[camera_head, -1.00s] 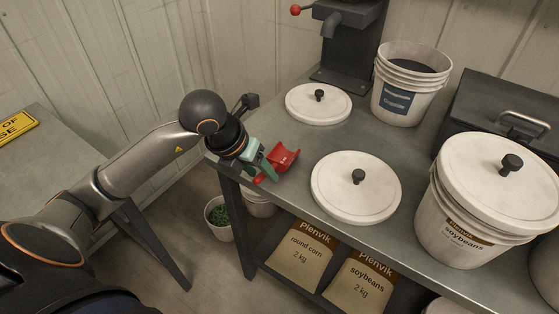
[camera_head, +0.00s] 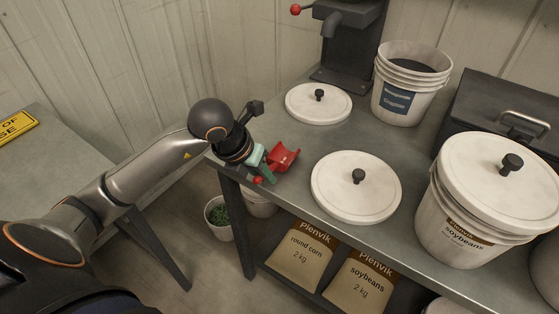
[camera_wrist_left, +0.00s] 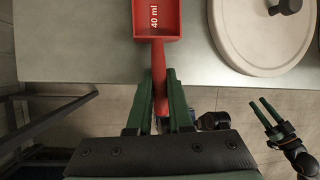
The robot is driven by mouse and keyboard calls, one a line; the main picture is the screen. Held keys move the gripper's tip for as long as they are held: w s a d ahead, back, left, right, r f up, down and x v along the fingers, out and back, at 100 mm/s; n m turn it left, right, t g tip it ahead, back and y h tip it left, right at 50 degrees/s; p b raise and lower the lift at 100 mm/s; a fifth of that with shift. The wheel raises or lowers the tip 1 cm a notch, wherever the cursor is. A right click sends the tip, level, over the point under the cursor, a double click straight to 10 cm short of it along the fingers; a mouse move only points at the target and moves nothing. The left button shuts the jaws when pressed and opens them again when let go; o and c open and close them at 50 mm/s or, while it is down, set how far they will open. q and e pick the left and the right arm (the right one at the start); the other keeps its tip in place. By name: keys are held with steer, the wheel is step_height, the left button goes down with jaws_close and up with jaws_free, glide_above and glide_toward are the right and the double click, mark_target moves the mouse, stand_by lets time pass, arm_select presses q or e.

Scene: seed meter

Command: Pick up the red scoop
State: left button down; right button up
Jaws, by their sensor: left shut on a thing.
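The red scoop (camera_head: 284,157) is at the left front edge of the grey metal bench, with its bowl over the bench top. My left gripper (camera_head: 267,168) is at the scoop's handle, its green fingers on either side of it. In the left wrist view, the fingers (camera_wrist_left: 160,104) are shut on the red handle, and the scoop (camera_wrist_left: 156,18), marked "40 ml", points away from the gripper. I cannot tell whether the bowl touches the bench. My right gripper (camera_wrist_left: 268,112) shows at the right of the left wrist view, its two fingers apart and empty.
A white lid (camera_head: 335,200) lies just right of the scoop, and another lid (camera_head: 312,108) lies behind. An open white bucket (camera_head: 385,100), a lidded soybeans bucket (camera_head: 450,228) and a dark machine (camera_head: 345,50) stand on the bench (camera_head: 290,205). Seed bags are on the shelf below.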

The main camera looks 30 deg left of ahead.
arm_select(q)
steer(key=shift+r, duration=0.15)
stand_by(0.3)
steer(key=shift+r, duration=0.25)
step_height(320, 180, up, 2)
steer(key=shift+r, duration=0.15)
steer(key=s+d+r+b, duration=0.6)
steer(key=s+d+r, duration=0.2)
steer(key=s+r, duration=0.2)
steer(key=shift+s, duration=0.8)
arm_select(e)
steer(key=shift+n, duration=0.3)
steer(key=shift+w+a+f, duration=0.3)
steer(key=shift+a+f, duration=0.25)
steer(key=shift+f, duration=0.3)
steer(key=shift+w+a+f, duration=0.3)
steer(key=shift+a+f, duration=0.25)
steer(key=shift+f, duration=0.25)
